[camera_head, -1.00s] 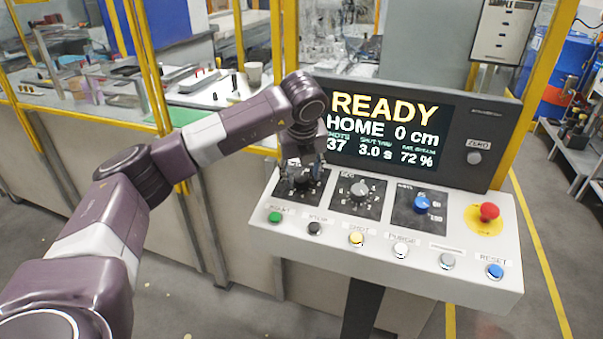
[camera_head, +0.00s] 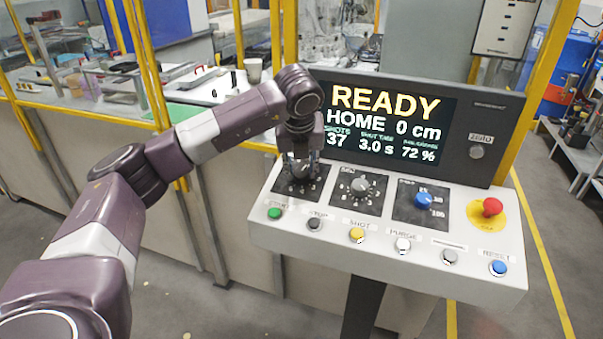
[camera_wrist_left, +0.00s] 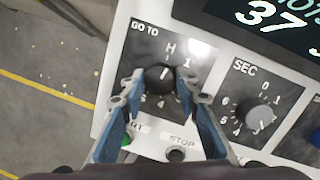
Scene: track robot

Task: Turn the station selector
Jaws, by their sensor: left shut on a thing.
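The station selector is a dark round knob (camera_wrist_left: 158,77) with a pale pointer mark on a black plate (camera_wrist_left: 150,47) labelled GO TO, seen in the left wrist view. H and 1 are legible on its dial; the fingers cover other marks. My left gripper (camera_head: 299,176) reaches down to this plate at the console's left end in the head view and hides most of the knob there. In the left wrist view its blue-grey fingers (camera_wrist_left: 160,84) stand on either side of the knob, shut on it. My right gripper is not in view.
Beside the selector are a grey SEC knob (camera_head: 360,185) and a blue knob (camera_head: 423,200). A red mushroom button (camera_head: 492,207) is at the right, with several push buttons along the front. The screen (camera_head: 388,125) reads READY, HOME, 0 cm and rises close behind the gripper.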

